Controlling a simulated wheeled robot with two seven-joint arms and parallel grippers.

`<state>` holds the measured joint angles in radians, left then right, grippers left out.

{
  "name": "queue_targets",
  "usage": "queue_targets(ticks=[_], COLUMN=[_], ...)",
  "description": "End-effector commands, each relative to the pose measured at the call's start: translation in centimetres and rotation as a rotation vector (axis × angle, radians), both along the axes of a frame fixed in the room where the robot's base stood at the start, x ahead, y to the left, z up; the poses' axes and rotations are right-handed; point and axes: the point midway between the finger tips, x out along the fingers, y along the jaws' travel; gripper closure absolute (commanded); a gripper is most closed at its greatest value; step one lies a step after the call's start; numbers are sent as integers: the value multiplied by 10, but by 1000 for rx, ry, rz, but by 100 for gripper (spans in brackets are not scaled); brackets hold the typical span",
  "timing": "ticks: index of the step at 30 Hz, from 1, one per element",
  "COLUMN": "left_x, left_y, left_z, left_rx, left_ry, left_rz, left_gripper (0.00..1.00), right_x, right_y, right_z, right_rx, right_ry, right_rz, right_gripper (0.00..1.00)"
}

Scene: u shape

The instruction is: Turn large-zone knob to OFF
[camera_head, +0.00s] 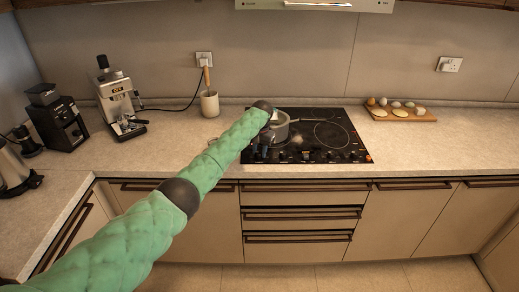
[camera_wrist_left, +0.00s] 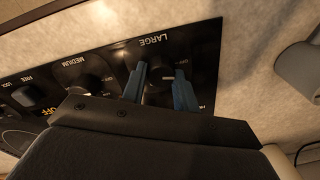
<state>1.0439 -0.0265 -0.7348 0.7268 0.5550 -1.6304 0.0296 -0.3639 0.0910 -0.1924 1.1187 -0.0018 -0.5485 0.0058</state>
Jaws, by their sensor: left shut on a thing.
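The large-zone knob (camera_wrist_left: 160,80) is dark and sits on the black control panel under the upside-down label LARGE in the left wrist view. A short white mark shows on its right side. My left gripper (camera_wrist_left: 159,88) has its blue fingers on either side of this knob and is shut on it. In the head view, my left gripper (camera_head: 264,152) is at the front left of the black cooktop (camera_head: 345,150), and the knob cannot be made out there. My right gripper is in neither view.
The medium-zone knob (camera_wrist_left: 86,82) is left of the gripper in the wrist view. A pot (camera_head: 281,127) stands on the cooktop behind my left gripper. A wooden board (camera_head: 400,116) with eggs and other food lies right. The counter further right is clear.

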Motion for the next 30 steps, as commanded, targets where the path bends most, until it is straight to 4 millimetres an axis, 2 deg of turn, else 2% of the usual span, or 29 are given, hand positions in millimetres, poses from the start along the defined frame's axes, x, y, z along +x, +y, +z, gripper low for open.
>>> queue_targets(ticks=[12, 30], left_x=[2, 2], left_y=[0, 0], left_z=[3, 3], left_rx=[-1, -1], left_ry=[-3, -6], left_rz=[217, 256], left_gripper=[93, 93], right_x=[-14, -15], right_y=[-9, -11], right_z=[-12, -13], right_rx=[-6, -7], right_ry=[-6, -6], right_rz=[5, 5], right_gripper=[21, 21])
